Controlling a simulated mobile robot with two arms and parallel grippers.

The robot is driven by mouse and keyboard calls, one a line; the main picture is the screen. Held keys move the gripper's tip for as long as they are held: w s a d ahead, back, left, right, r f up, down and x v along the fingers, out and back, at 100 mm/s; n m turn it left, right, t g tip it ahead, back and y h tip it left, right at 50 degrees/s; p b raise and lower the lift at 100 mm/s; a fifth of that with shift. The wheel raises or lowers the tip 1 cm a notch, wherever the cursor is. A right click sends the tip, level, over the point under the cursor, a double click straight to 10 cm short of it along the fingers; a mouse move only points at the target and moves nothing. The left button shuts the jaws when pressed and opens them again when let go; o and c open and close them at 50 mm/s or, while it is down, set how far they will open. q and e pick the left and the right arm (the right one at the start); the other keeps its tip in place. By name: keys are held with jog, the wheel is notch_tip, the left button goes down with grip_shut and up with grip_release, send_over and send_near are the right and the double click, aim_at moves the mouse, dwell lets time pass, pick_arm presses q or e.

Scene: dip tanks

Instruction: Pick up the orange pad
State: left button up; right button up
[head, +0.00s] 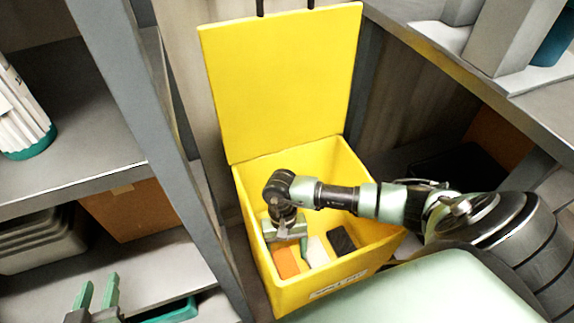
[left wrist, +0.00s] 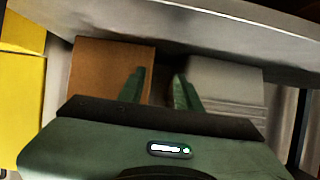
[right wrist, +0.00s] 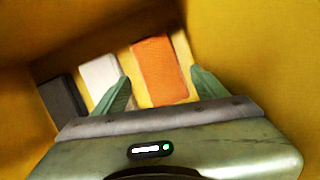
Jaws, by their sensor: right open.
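The orange pad (head: 286,262) lies in the yellow bin (head: 330,292), toward its left side. In the right wrist view the orange pad (right wrist: 160,68) shows between and beyond my fingertips. My right gripper (head: 291,243) reaches down inside the bin, close above the pad, and partly covers it in the head view. The right gripper (right wrist: 162,84) is open and empty; I cannot tell whether a finger touches the pad. My left gripper (head: 97,290) is open and empty, outside the bin at lower left, also seen in the left wrist view (left wrist: 158,80).
A white pad (head: 317,252) and a black pad (head: 341,241) lie beside the orange one. The bin walls stand close around my right gripper. The raised yellow lid (head: 280,85) is behind. A grey post (head: 140,120) and shelves stand left; another shelf (head: 500,85) is right.

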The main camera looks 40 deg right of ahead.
aim_at(287, 264)
jog(key=x, duration=0.3)
jog(key=shift+f+b, duration=0.35)
pick_arm(q)
jog(key=r, duration=0.1)
jog(key=w+r+t, duration=0.1)
jog(key=w+d+r+t, duration=0.1)
jog(key=r, duration=0.1)
jog(key=shift+h, duration=0.4)
jog(key=shift+w+d+r+t, duration=0.1)
jog(key=shift+r+t, duration=0.2)
jog(key=shift+t, duration=0.1)
jog(key=shift+r, duration=0.2)
jog(key=shift+w+d+r+t+b, duration=0.2)
jog(key=shift+r+t, duration=0.2)
jog(key=shift+r, duration=0.25)
jog(key=shift+w+d+r+t+b, duration=0.1)
jog(key=shift+r+t+b, duration=0.1)
jog(key=shift+r+t, duration=0.35)
pick_arm(e)
jog(key=shift+f, duration=0.25)
pick_arm(q)
jog(key=shift+r, duration=0.1)
pick_arm(e)
jog(key=shift+c, duration=0.2)
jog(key=c, duration=1.1)
